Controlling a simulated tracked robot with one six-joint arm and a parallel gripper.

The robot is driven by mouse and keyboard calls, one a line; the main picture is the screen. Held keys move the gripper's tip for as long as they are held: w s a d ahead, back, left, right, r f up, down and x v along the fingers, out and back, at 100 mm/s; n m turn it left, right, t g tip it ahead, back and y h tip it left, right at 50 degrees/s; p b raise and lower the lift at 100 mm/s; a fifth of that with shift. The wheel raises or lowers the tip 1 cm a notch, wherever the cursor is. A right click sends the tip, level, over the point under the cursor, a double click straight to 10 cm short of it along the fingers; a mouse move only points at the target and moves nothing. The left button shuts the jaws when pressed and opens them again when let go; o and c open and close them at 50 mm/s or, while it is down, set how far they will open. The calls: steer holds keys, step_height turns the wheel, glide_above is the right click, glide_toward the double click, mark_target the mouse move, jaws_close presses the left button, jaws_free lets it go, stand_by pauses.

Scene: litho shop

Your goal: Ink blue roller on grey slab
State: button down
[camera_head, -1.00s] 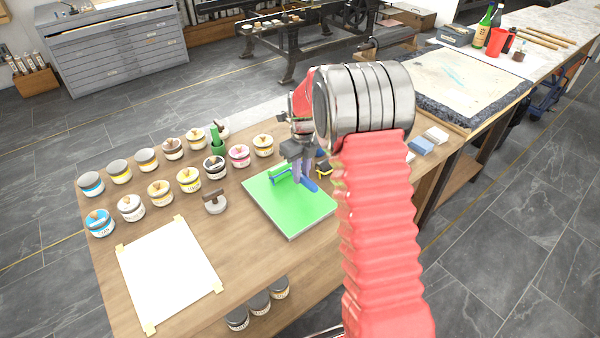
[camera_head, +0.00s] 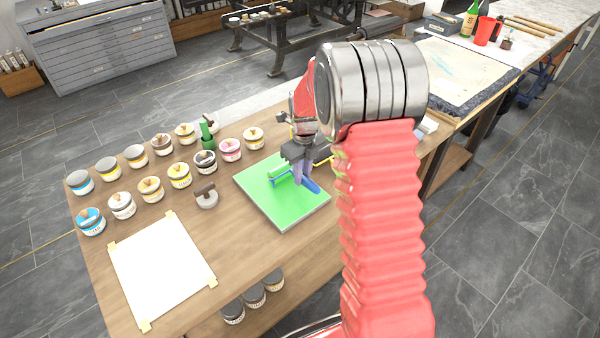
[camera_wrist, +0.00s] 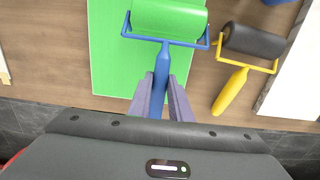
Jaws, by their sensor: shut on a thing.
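The blue roller (camera_head: 311,187) has a blue handle and frame and a green-coated drum. It also shows in the wrist view (camera_wrist: 162,62). My gripper (camera_head: 302,178) is shut on its handle, the two fingers on either side in the wrist view (camera_wrist: 159,84). The slab (camera_head: 268,207) has a bright green top and a thin grey edge, and it fills the left middle of the wrist view (camera_wrist: 112,55). The drum is over the slab's far part. I cannot tell whether it touches the surface. My arm covers the bench right of the slab.
A yellow-handled roller with a black drum (camera_wrist: 252,42) lies just right of the slab. Several ink tins (camera_head: 180,174) stand left of it, with a knobbed tool (camera_head: 206,198) between. A taped white sheet (camera_head: 162,268) lies at the front left.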

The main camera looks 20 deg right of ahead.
mark_target(318, 187)
steer(key=shift+s+d, duration=0.25)
steer(key=shift+s, duration=0.5)
steer(key=shift+s+d, duration=0.2)
steer(key=shift+s, duration=0.6)
steer(key=shift+s+d, duration=0.3)
steer(key=shift+s, duration=0.6)
steer(key=shift+s+d, duration=0.3)
steer(key=shift+s, duration=0.55)
steer(key=shift+s+d, duration=0.35)
steer(key=shift+s, duration=0.6)
steer(key=shift+s+d, duration=0.3)
steer(key=shift+s, duration=0.6)
steer(key=s, duration=0.2)
steer(key=s+d, duration=0.1)
steer(key=shift+s, duration=0.4)
